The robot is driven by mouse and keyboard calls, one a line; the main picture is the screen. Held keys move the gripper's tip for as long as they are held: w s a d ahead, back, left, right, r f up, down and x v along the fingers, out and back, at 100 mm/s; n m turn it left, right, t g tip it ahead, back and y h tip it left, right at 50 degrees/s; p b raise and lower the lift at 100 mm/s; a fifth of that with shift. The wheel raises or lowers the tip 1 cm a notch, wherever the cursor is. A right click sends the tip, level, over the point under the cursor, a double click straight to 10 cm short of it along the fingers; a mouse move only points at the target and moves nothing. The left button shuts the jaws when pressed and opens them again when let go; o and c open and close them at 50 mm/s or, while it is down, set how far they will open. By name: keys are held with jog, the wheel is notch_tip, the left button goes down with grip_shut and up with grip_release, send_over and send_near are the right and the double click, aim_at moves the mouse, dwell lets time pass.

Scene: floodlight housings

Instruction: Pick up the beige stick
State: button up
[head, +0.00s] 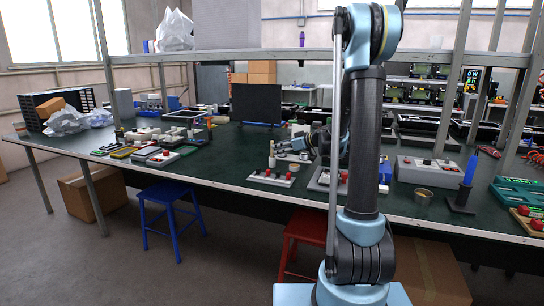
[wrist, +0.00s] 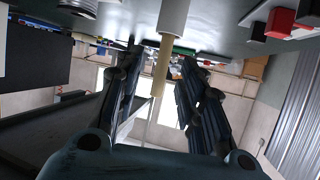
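The beige stick (wrist: 160,72) shows in the wrist view between the two fingers of my gripper (wrist: 157,62). It appears joined to, or in line with, a wider white cylinder (wrist: 174,18) at the picture's top. The fingers are spread, with gaps visible on both sides of the stick. In the head view the beige stick (head: 272,146) stands upright on the workbench, left of my gripper (head: 279,148), which points at it from the right. Contact cannot be made out at this size.
The green-topped workbench (head: 235,165) is crowded. A white block with red knobs (head: 272,178) lies just in front of the stick. A dark panel (head: 256,103) stands behind.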

aim_at(272, 153)
jog(key=shift+x, duration=2.6)
jog(key=shift+s+a+r, duration=0.1)
jog(key=shift+r, duration=0.05)
grip_shut()
